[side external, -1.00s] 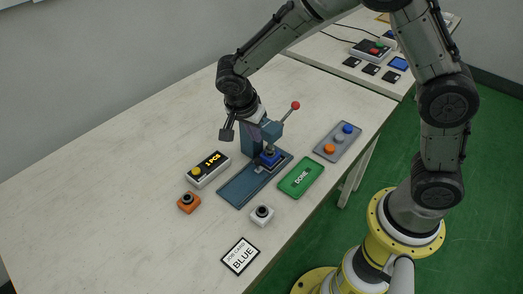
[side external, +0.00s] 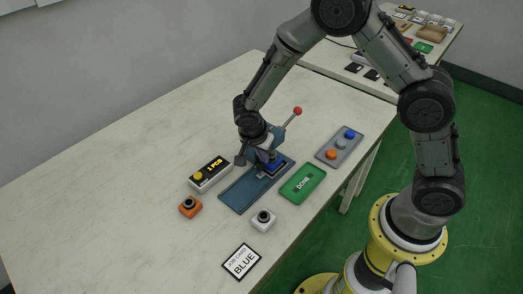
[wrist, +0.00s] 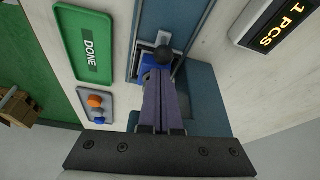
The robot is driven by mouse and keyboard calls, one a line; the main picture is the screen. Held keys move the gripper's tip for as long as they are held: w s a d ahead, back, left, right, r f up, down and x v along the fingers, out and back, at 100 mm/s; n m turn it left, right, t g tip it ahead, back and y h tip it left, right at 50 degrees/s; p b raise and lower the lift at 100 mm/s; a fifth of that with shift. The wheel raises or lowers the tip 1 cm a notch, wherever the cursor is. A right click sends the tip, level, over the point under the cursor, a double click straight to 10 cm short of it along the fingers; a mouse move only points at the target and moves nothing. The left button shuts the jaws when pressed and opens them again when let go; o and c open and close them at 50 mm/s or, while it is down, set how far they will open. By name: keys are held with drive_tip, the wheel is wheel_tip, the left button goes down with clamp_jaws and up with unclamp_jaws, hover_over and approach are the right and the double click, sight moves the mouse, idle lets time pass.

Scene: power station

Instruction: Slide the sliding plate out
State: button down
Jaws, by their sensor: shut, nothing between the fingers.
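The sliding plate is a small bright blue block with a black ball knob, on the dark blue rail (side external: 240,191) of the press. In the side view the plate (side external: 275,168) is at the rail's rear end, under the press, partly hidden by my gripper. In the wrist view the plate (wrist: 144,66) shows around my fingertips, with its black knob (wrist: 163,54) just beyond them. My gripper (wrist: 159,74) is shut with its purple fingers together, close to the knob. I cannot tell whether it touches the knob. It also shows in the side view (side external: 268,159).
The press lever has a red ball (side external: 297,111). A green DONE tray (side external: 303,183) and a grey button panel (side external: 339,146) lie right of the rail. A counter box (side external: 209,174), orange button (side external: 190,207), white button (side external: 263,220) and BLUE job card (side external: 241,261) surround it.

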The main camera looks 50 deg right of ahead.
drive_tip(key=shift+f, duration=0.1)
drive_tip(key=a, duration=1.2)
drive_tip(key=v, duration=1)
